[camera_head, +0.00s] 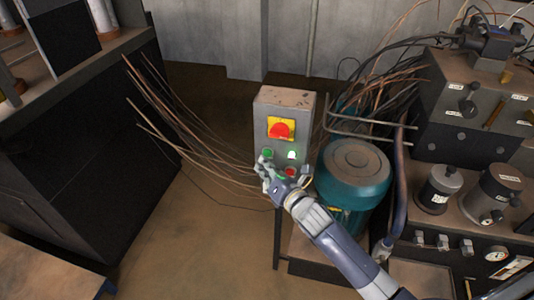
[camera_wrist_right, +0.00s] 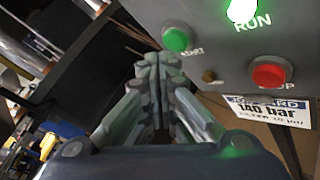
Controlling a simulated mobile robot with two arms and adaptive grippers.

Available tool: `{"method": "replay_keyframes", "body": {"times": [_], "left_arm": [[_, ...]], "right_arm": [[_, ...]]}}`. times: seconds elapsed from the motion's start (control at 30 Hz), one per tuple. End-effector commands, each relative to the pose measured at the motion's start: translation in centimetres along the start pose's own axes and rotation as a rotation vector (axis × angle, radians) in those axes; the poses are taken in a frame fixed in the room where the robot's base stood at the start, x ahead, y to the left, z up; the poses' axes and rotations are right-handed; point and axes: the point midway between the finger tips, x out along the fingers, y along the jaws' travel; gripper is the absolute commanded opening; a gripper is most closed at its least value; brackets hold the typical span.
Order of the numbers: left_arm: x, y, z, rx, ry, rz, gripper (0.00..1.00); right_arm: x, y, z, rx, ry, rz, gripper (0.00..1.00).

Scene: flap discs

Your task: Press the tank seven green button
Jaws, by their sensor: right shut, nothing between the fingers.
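A grey control box (camera_head: 262,112) stands upright on a post. Its green button (camera_head: 267,153), marked START, also shows in the wrist view (camera_wrist_right: 177,39). My right gripper (camera_head: 264,163) is shut and empty in front of the box's lower left part, just below the green button in the head view. In the wrist view its closed fingertips (camera_wrist_right: 160,62) appear just below and left of the button. I cannot tell whether they touch it. No tank seven marking is legible. My left gripper is not in view.
A lit green RUN lamp (camera_head: 291,154) and a red button (camera_wrist_right: 268,75) sit beside the green one. A red emergency stop (camera_head: 281,129) is above. A teal motor (camera_head: 350,180) stands close right; loose cables (camera_head: 180,135) hang left.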

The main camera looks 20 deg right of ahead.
Motion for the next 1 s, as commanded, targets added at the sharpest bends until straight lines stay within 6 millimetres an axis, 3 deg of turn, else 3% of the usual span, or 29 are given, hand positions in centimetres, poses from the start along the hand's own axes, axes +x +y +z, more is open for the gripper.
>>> {"method": "replay_keyframes", "body": {"times": [0.6,1.0], "left_arm": [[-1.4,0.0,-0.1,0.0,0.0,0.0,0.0],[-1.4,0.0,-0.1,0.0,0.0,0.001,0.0]], "right_arm": [[-3.3,2.4,-2.4,0.0,0.002,-0.001,0.0],[-3.5,2.5,-2.6,-0.001,0.001,0.0,0.0]]}}
